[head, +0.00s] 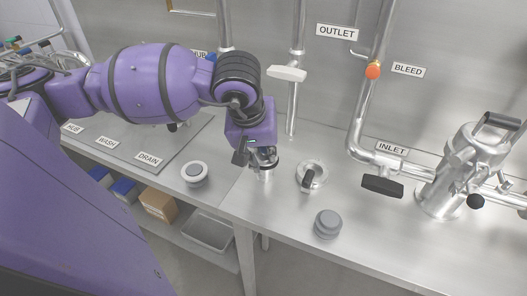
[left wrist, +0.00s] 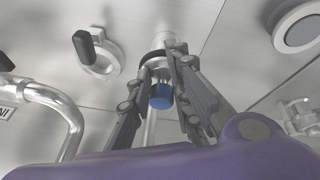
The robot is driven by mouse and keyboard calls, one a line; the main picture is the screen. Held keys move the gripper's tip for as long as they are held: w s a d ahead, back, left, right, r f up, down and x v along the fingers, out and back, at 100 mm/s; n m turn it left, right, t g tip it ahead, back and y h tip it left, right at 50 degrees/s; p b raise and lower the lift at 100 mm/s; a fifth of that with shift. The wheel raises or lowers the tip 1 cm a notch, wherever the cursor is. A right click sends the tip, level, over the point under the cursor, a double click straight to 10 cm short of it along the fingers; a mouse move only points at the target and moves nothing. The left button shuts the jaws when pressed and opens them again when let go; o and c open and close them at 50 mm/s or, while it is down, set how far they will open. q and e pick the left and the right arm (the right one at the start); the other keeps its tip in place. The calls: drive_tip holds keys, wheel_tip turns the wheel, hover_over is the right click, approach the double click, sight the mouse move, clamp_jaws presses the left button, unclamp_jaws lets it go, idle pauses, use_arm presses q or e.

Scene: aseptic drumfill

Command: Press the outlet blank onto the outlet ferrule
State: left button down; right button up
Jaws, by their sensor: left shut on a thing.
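My left gripper (head: 262,160) is low over the steel bench and pointed downward. It is shut on a small silver round piece, likely the outlet blank, mostly hidden by the fingers in the head view. In the left wrist view the fingers (left wrist: 162,75) stand on both sides of a silver piece (left wrist: 158,63) with a blue cylindrical end (left wrist: 161,97). A short silver stem shows just under the fingertips in the head view; I cannot tell whether it is the outlet ferrule or part of the held piece, or whether anything touches. My right gripper is not in view.
A clamp ring with a black handle (head: 310,176) lies to the right of the gripper, a white ring with a grey centre (head: 194,173) to the left. A grey stepped plug (head: 327,223) stands near the front edge. Pipes and a steel housing (head: 462,170) fill the right.

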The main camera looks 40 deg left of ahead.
use_arm(q)
drive_tip(key=shift+f, duration=0.25)
drive_tip(key=c, duration=1.5)
unclamp_jaws()
drive_tip(key=shift+c, duration=0.2)
drive_tip(key=shift+r, duration=0.1)
drive_tip(key=v, duration=1.1)
drive_tip(key=shift+r, duration=0.45)
drive_tip(key=shift+s, duration=0.1)
drive_tip(key=shift+s, duration=0.1)
